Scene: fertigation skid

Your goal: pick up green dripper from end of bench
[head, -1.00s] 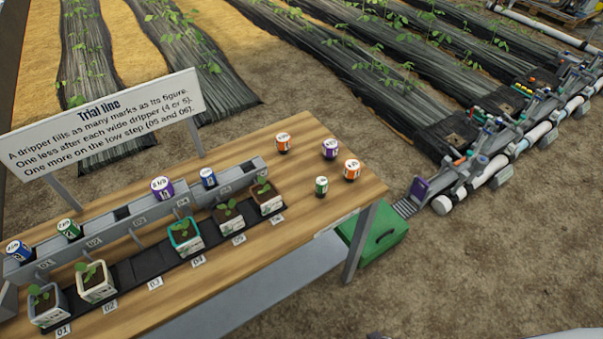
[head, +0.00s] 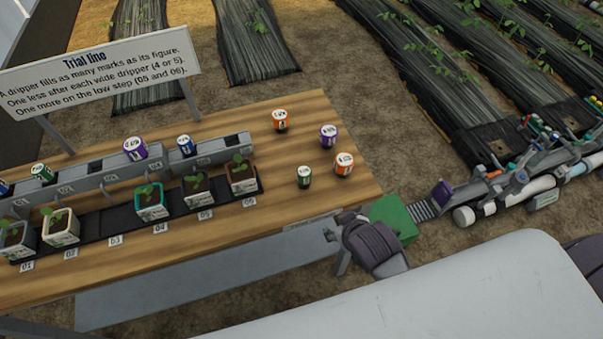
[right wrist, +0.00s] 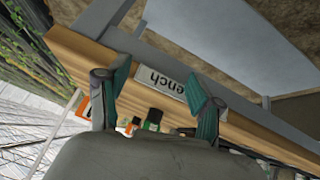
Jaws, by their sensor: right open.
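The green dripper (head: 304,177) stands upright near the right end of the wooden bench (head: 240,232). An orange dripper (head: 343,164) and a purple dripper (head: 328,136) stand to its right, with another orange dripper (head: 281,121) behind. My right gripper (head: 335,236) is off the bench's front edge, apart from the green dripper. In the right wrist view my right gripper (right wrist: 152,84) is open, with the bench edge and its label (right wrist: 160,82) beyond the fingers. The green dripper (right wrist: 153,118) shows small there, partly hidden. My left gripper is not in view.
A grey rail (head: 98,174) holds more drippers, including another green one (head: 42,173), behind a row of potted seedlings. A sign (head: 95,72) stands at the back left. A green box (head: 398,216) is beside the bench's right end. The bench front right is clear.

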